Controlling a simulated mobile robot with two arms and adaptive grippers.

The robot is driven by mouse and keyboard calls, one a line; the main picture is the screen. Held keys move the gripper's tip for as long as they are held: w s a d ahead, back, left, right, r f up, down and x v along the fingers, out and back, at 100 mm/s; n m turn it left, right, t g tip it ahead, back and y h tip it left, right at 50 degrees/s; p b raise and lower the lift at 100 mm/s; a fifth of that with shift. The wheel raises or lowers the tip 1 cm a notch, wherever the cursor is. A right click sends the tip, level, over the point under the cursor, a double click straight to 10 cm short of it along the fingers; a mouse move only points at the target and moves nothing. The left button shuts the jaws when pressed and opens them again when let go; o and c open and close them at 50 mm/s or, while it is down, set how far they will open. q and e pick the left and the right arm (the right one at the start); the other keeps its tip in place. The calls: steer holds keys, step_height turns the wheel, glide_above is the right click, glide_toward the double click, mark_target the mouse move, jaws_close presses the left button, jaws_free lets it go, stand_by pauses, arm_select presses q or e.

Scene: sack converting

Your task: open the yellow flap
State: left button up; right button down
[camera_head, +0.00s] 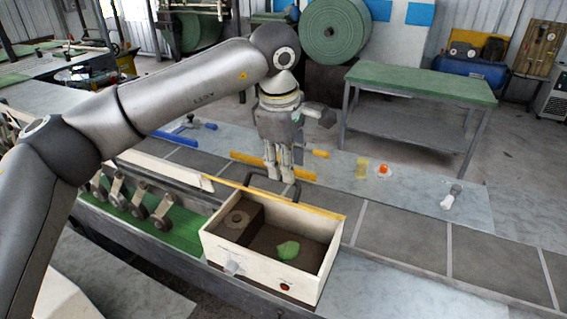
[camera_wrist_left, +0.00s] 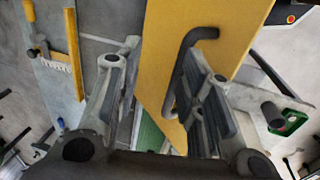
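The yellow flap (camera_head: 320,211) shows edge-on in the head view, as a thin yellow strip along the far side of the open-topped cream box (camera_head: 216,246). In the left wrist view the flap (camera_wrist_left: 162,40) is a broad yellow panel with a dark bar handle (camera_wrist_left: 182,66). My left gripper (camera_head: 284,182) points down at the handle (camera_head: 248,180), just behind the box. Its fingers (camera_wrist_left: 163,52) are open, with the handle between them, nearer the right finger in the wrist view. I cannot tell whether they touch it. My right gripper is out of view.
The box has a red button (camera_head: 285,287) and holds a green lump (camera_head: 288,250). Behind lies a grey surface with a yellow bar (camera_head: 245,163), a yellow cup (camera_head: 362,168), an orange-and-white item (camera_head: 383,170) and a white bottle (camera_head: 449,199). The dark belt to the right is clear.

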arm_select(q)
steer(key=w+d+r+p, duration=0.1)
steer(key=w+r+p, duration=0.3)
steer(key=r+p, duration=0.5)
steer(key=shift+d+r, duration=0.25)
steer(key=shift+r, duration=0.1)
stand_by(0.4)
steer(key=shift+w, duration=0.1)
step_height(320, 180, up, 12)
steer(key=s, duration=0.2)
steer(key=shift+a, duration=0.4)
steer(key=shift+s+f, duration=0.1)
steer(key=shift+f, duration=0.1)
